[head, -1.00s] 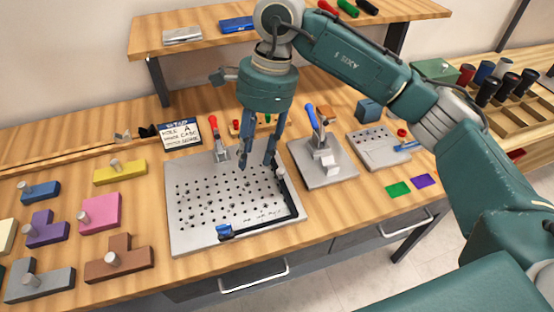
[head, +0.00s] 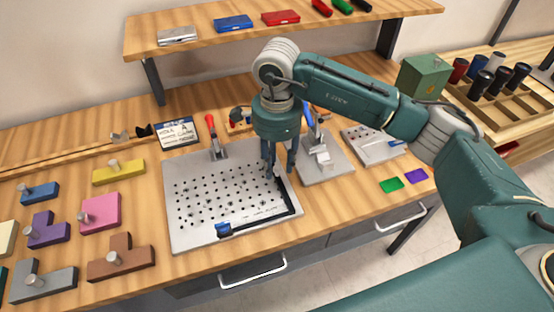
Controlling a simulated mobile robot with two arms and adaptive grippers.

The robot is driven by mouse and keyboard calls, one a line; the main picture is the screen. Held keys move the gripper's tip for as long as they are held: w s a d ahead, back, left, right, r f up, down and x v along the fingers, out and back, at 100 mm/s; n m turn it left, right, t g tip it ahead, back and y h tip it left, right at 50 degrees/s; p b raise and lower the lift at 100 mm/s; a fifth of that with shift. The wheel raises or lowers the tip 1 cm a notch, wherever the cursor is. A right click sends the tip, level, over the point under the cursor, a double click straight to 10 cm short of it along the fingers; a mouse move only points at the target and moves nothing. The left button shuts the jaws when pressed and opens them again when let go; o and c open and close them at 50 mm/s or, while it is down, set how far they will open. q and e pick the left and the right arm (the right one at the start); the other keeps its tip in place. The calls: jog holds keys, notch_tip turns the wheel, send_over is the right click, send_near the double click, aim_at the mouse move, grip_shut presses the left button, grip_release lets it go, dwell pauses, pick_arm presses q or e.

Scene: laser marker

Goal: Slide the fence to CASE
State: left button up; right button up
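The fence is a black L-shaped bar (head: 262,221) on the grey perforated plate (head: 190,238). One leg runs along the plate's front edge and the other up its right side. A blue piece (head: 223,229) sits at the front leg's left end. Small markings on the plate beside the fence are too small to read. My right gripper (head: 280,172) points down over the plate's right side, at the far end of the side leg. Its fingers are apart, one on each side of that end; I cannot tell whether they touch it. My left gripper is not in view.
A red-handled clamp (head: 215,138) stands at the plate's back edge. A blue-handled clamp (head: 322,155) stands on a grey base to the right. A setup card (head: 177,132) stands behind. Coloured knobbed blocks, including a pink one (head: 101,213), lie at left.

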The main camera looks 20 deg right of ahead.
jog(key=shift+f, duration=0.1)
grip_shut()
jog(key=a+b, duration=0.3)
jog(key=a, duration=0.4)
jog(key=shift+s+a, duration=0.1)
grip_release()
jog(key=shift+d, duration=0.2)
notch_tip(320, 180, up, 12)
dwell(0.3)
